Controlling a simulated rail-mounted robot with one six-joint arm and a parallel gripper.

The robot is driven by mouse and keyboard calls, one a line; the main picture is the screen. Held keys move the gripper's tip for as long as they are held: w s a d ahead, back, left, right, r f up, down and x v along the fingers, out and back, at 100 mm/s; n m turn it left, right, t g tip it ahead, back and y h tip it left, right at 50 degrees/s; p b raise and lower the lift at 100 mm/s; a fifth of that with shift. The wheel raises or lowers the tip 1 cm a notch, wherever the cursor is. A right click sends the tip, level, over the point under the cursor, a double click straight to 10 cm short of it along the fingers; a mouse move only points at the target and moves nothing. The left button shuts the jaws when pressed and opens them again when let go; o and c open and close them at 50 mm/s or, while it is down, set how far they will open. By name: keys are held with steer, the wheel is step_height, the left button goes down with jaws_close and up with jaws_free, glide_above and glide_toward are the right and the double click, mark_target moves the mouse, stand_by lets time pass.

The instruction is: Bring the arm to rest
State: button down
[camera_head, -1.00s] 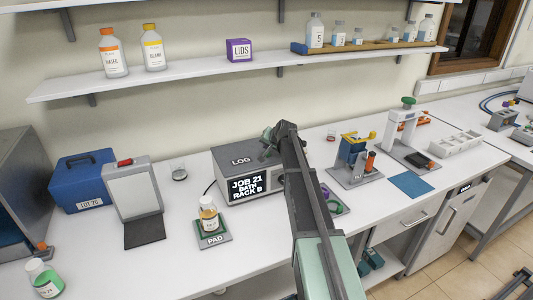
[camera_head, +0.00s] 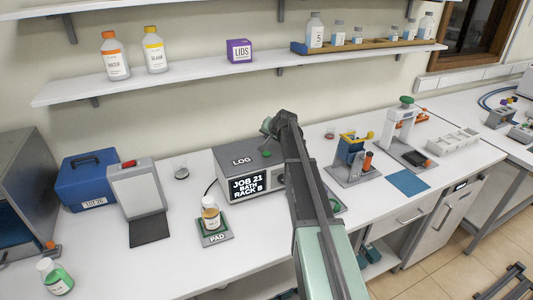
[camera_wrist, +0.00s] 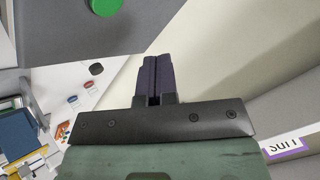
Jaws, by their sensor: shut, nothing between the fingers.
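My arm reaches up over the bench in the head view, its far end above the right side of the grey LOG box (camera_head: 235,170). The gripper itself is hard to make out there. In the wrist view my gripper (camera_wrist: 157,62) has its two dark fingers pressed together with nothing between them. The LOG box top (camera_wrist: 60,40) lies close by, with a round green button (camera_wrist: 105,5) on it. That green button (camera_head: 267,153) also shows in the head view. The gripper is apart from the box, as far as the views show.
A bottle with amber liquid (camera_head: 211,216) stands on the PAD (camera_head: 215,237). The wall shelf (camera_head: 200,80) with bottles and the purple LIDS box (camera_head: 239,50) runs above the arm. A blue case (camera_head: 90,180) stands left. Bench apparatus (camera_head: 352,160) stands right.

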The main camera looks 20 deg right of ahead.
stand_by(0.4)
steer(key=s+a+f+n+g+b, duration=0.2)
steer(key=s+a, duration=0.6)
steer(key=s, duration=0.5)
steer(key=s+a+f+n+g+b, duration=0.3)
steer(key=s+a+f, duration=0.3)
steer(key=s, duration=0.8)
steer(key=s+a+f+n+g+b, duration=0.2)
steer(key=s+a+f+n+g, duration=0.1)
steer(key=s+a, duration=0.8)
steer(key=shift+s+a+f+g+h+b, duration=0.15)
steer(key=shift+s+f+g+h+b, duration=0.35)
steer(key=shift+s+f, duration=0.55)
steer(key=shift+r, duration=0.15)
